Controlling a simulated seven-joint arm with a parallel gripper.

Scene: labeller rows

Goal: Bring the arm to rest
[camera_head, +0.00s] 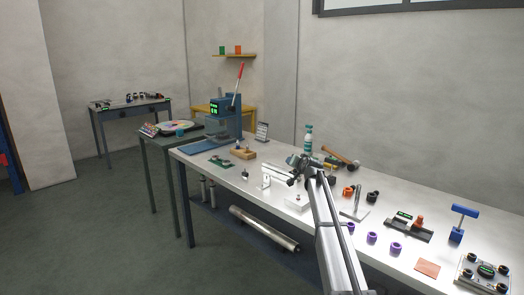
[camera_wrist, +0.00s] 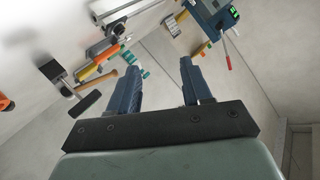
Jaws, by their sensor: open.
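My gripper (camera_head: 296,172) is over the middle of the long light workbench (camera_head: 337,207), at the end of my arm, which reaches in from the bottom of the head view. In the wrist view my gripper (camera_wrist: 160,75) shows two dark blue fingers spread well apart. Nothing is between them, so it is open and empty. I cannot tell its exact height above the bench.
A blue press (camera_head: 224,122) with a red lever stands at the bench's far end. Purple rings (camera_head: 372,237), a blue T-shaped tool (camera_head: 460,222) and a black-knobbed box (camera_head: 485,271) are on the right.

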